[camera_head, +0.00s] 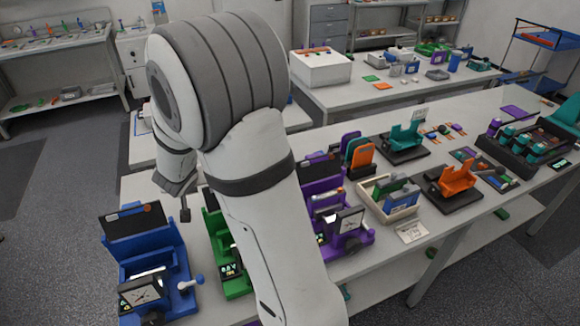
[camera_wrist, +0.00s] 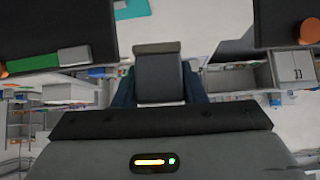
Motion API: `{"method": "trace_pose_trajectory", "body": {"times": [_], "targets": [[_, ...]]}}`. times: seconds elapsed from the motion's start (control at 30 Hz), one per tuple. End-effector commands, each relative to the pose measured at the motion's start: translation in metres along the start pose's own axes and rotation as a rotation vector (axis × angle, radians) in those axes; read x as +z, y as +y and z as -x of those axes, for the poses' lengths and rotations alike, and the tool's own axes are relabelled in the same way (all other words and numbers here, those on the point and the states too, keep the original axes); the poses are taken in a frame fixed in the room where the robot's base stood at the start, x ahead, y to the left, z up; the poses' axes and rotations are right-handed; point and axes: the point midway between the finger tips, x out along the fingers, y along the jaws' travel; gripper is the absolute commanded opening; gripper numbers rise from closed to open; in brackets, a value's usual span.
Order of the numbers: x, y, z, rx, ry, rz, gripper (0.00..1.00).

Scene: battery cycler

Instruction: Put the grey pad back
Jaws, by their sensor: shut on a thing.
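My gripper (camera_wrist: 160,88) shows in the wrist view, its dark fingers on either side of a dark grey block with a lighter far edge. This block looks like the grey pad (camera_wrist: 160,76), and the gripper is shut on it. In the head view my gripper (camera_head: 184,205) hangs above the bench between the blue cycler (camera_head: 148,262) and the green cycler (camera_head: 228,262). My arm covers part of the green cycler. The pad is hardly distinguishable there. A holder with upright teal and orange pads (camera_head: 360,153) stands behind the purple cycler (camera_head: 340,215).
A pale tray (camera_head: 390,208), an orange fixture (camera_head: 455,182) and a teal fixture (camera_head: 405,137) stand to the right on the bench. The blue cycler's lever (camera_head: 190,284) sticks out. Dark panels (camera_wrist: 55,35) flank the gripper in the wrist view. Floor is clear at left.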

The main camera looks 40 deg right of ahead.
Motion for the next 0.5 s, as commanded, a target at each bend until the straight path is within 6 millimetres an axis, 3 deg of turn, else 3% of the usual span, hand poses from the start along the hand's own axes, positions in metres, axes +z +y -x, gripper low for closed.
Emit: {"method": "trace_pose_trajectory", "body": {"times": [0.17, 0.27, 0.37, 0.5], "targets": [[-0.006, -0.001, -0.003, 0.005, 0.001, -0.007, 0.11], [-0.017, 0.010, -0.016, 0.031, 0.000, -0.033, 0.11], [-0.032, 0.029, -0.036, 0.070, 0.000, -0.072, 0.11], [-0.058, 0.069, -0.072, 0.142, -0.001, -0.146, 0.11]]}}
